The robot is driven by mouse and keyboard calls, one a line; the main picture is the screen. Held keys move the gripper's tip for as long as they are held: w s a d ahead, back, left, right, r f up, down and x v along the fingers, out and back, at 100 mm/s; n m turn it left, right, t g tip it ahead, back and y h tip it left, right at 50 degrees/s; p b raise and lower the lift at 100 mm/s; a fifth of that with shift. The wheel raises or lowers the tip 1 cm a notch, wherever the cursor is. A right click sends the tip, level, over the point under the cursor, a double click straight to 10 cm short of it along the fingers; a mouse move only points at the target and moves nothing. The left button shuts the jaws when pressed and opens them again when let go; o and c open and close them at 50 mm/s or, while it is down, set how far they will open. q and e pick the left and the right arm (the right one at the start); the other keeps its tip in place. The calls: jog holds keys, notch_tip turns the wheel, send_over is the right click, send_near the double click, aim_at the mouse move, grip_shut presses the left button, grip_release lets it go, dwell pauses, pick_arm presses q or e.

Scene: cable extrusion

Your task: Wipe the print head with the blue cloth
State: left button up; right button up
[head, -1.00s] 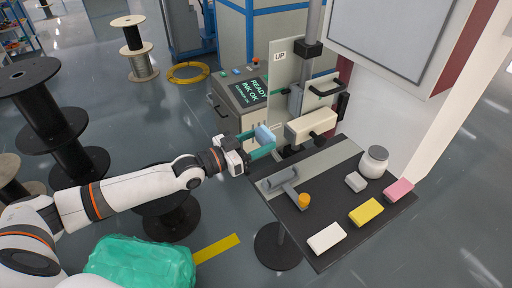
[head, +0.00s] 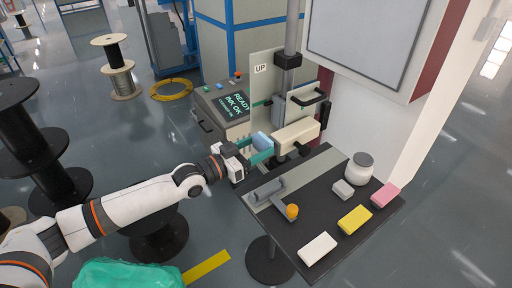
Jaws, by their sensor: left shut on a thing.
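My left gripper (head: 258,151) reaches in from the left with teal fingers and is shut on the blue cloth (head: 261,141), a small light-blue folded pad. The print head (head: 298,135) appears to be the cream block with a dark knob on the machine, just right of the cloth. The cloth is very close to the left end of the print head; I cannot tell whether they touch. The fingers hide the cloth's lower part. My right gripper is not in view.
A dark table (head: 335,215) below holds a grey handled tool (head: 268,189) with an orange knob, a white jar (head: 359,168) and grey, white, yellow and pink blocks. A control panel (head: 230,103) reads READY, INK OK. An upright plate marked UP (head: 262,95) stands behind.

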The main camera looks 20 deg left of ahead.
pick_arm(q)
jog(key=shift+w+d, duration=0.25)
jog(key=shift+w, duration=0.1)
jog(key=shift+w+d+b, duration=0.3)
jog(key=shift+w+b, duration=0.05)
dwell(0.3)
jog(key=shift+f, duration=0.1)
jog(key=shift+r, duration=0.3)
dwell(1.1)
jog(key=shift+s+a+f+p, duration=0.15)
jog(key=shift+s+a+p, duration=0.2)
jog(key=shift+s+a, duration=0.1)
jog(key=shift+p+v, duration=0.6)
jog(key=shift+v, duration=1.6)
